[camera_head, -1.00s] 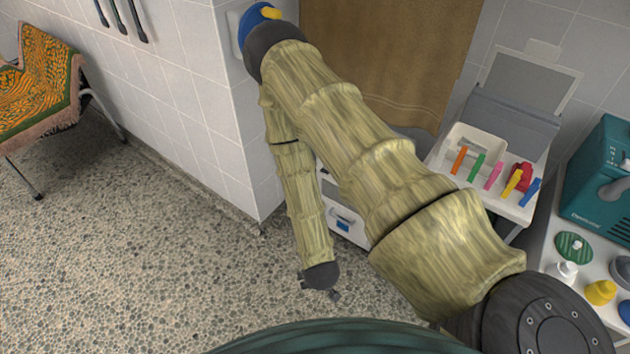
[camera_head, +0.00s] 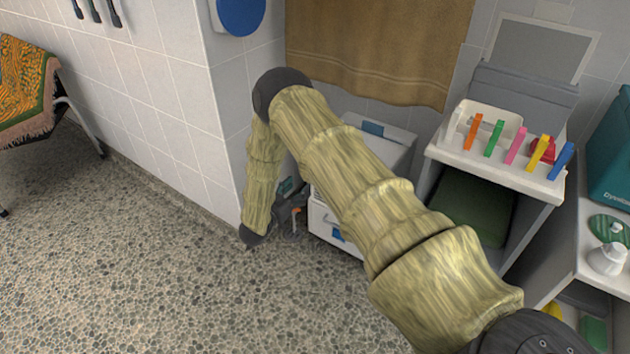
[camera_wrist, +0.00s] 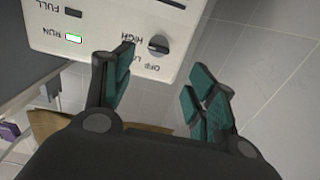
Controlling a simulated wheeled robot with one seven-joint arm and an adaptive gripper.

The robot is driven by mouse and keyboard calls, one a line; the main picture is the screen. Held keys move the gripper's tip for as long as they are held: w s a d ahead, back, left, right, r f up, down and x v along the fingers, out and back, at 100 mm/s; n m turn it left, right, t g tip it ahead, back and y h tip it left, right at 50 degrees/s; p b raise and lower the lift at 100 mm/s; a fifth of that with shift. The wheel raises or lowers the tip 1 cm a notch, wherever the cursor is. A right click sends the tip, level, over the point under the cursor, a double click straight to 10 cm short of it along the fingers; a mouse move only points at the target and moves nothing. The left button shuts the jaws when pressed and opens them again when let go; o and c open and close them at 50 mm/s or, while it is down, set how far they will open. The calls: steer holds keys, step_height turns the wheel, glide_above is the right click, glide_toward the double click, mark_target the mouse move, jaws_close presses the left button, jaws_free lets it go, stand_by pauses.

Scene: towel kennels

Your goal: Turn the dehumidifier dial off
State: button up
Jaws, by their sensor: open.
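The dehumidifier is a white box (camera_head: 385,145) against the wall, partly hidden by my arm in the head view. In the wrist view its white panel (camera_wrist: 110,22) shows at the top, tilted, with a lit green RUN light and a dark FULL light. The dark round dial (camera_wrist: 158,45) is near the panel's right edge, with HIGH and OFF printed on its left and lower left. My gripper (camera_wrist: 163,78) is open and empty, its teal-padded fingers either side of the dial's line in the picture. Contact is not visible. In the head view my gripper (camera_head: 292,212) is low beside the box, partly hidden.
A tiled wall corner (camera_head: 225,130) stands close left of my arm. A brown towel (camera_head: 375,45) hangs behind the box. A white stand (camera_head: 495,170) with colourful clips is to the right, with a teal machine (camera_head: 612,150) beyond. The speckled floor (camera_head: 130,270) at left is clear.

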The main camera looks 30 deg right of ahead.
steer(key=b+x, duration=0.2)
steer(key=x, duration=0.9)
steer(key=shift+r, duration=0.2)
steer(key=shift+s+d, duration=0.1)
steer(key=shift+c, duration=0.5)
steer(key=c, duration=0.9)
